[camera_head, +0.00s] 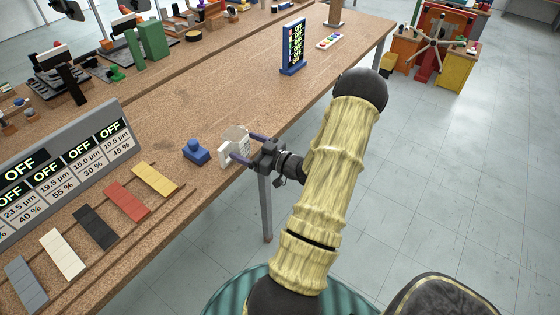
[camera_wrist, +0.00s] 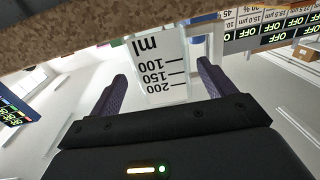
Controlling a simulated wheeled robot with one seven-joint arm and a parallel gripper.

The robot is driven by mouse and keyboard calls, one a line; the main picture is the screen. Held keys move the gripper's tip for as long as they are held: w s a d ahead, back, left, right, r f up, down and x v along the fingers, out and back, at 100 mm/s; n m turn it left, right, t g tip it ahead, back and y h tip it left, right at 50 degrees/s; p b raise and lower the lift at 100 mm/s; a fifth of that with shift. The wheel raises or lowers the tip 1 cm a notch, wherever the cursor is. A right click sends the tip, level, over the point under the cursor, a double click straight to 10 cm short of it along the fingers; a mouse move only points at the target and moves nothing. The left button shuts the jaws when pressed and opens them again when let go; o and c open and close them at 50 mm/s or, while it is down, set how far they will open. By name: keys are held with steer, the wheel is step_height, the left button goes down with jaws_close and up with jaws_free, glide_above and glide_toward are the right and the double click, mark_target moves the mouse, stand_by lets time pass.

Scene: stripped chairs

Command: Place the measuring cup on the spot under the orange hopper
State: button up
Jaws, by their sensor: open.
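The measuring cup (camera_head: 236,136) is a pale, clear cup at the front edge of the brown workbench. In the wrist view the measuring cup (camera_wrist: 158,58) appears upside down, with black ml marks of 100, 150 and 200. My gripper (camera_head: 241,145) is at the cup, its purple fingers on either side of it. In the wrist view my gripper (camera_wrist: 162,72) is open, with gaps between the fingers and the cup. An orange and red structure (camera_head: 446,22) stands far off at the top right; I cannot tell whether it is the orange hopper or see a spot under it.
A blue block with a knob (camera_head: 196,152) sits just left of the cup. A grey display panel (camera_head: 70,165) and coloured strips (camera_head: 127,200) lie further left. A blue sign (camera_head: 293,48) stands beyond on the workbench (camera_head: 240,90). Tiled floor (camera_head: 460,180) is open at right.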

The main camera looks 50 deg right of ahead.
steer(key=s+d+b, duration=0.1)
steer(key=s+d, duration=0.1)
steer(key=s, duration=1)
steer(key=shift+s+d, duration=0.15)
steer(key=shift+r, duration=0.1)
steer(key=shift+c, duration=0.2)
